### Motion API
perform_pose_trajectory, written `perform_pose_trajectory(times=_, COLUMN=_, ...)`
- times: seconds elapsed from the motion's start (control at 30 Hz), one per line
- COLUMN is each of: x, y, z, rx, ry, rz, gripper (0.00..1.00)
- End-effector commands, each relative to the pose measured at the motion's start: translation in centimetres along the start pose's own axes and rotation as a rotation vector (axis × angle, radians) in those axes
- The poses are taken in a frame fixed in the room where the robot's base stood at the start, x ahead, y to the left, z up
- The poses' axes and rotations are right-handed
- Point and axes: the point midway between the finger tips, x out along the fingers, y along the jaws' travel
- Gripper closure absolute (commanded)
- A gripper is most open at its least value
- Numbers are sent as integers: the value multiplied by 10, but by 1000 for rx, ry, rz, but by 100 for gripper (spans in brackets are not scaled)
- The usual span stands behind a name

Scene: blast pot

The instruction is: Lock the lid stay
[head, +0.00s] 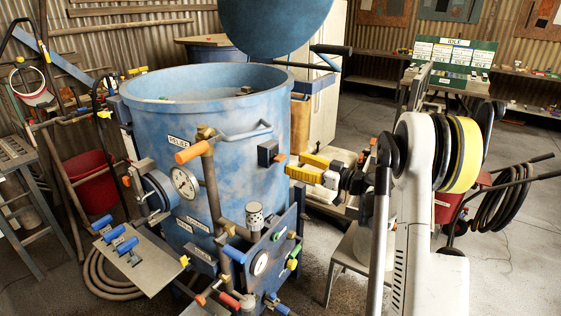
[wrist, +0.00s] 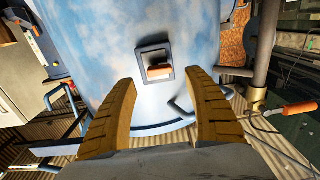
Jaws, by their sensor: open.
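The blue pot (head: 215,100) stands open, with its round blue lid (head: 275,22) raised above it. A small dark block (head: 267,152) with an orange knob (head: 279,157) sits on the pot's side; I cannot tell for sure that it is the stay's lock. In the wrist view the orange knob (wrist: 160,71) stands on a square dark plate (wrist: 146,54). My gripper (head: 303,167) has yellow fingers and is open, just right of the knob. In the wrist view my gripper (wrist: 161,77) has its fingertips on either side of the knob, with gaps; contact is not visible.
A pipe with an orange handle (head: 190,151) and a gauge (head: 183,183) stand at the pot's front. A blue bar handle (head: 250,132) juts from the pot left of the block. A bracket with a black bar (head: 331,50) is near the lid.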

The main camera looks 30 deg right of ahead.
Motion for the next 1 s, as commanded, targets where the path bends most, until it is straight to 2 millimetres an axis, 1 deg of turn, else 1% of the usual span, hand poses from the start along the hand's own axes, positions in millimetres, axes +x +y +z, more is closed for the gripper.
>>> perform_pose_trajectory(times=0.03, x=11, y=-1, z=2, rx=0, ry=0, rz=-2, gripper=39)
perform_pose_trajectory(times=0.1, x=25, y=-1, z=2, rx=1, ry=0, rz=-3, gripper=39)
perform_pose_trajectory(times=0.2, x=42, y=-1, z=2, rx=1, ry=-1, rz=-3, gripper=39)
perform_pose_trajectory(times=0.3, x=53, y=-1, z=1, rx=1, ry=-1, rz=-1, gripper=39)
perform_pose_trajectory(times=0.43, x=61, y=0, z=0, rx=1, ry=-1, rz=0, gripper=39)
perform_pose_trajectory(times=0.7, x=62, y=0, z=0, rx=1, ry=-1, rz=1, gripper=39)
perform_pose_trajectory(times=0.77, x=62, y=0, z=0, rx=1, ry=-1, rz=1, gripper=56)
perform_pose_trajectory(times=0.8, x=62, y=0, z=0, rx=1, ry=-1, rz=1, gripper=68)
perform_pose_trajectory(times=0.87, x=62, y=0, z=0, rx=1, ry=-1, rz=0, gripper=86)
perform_pose_trajectory(times=0.9, x=62, y=0, z=0, rx=1, ry=-1, rz=0, gripper=94)
perform_pose_trajectory(times=1.0, x=62, y=0, z=0, rx=1, ry=-1, rz=0, gripper=94)
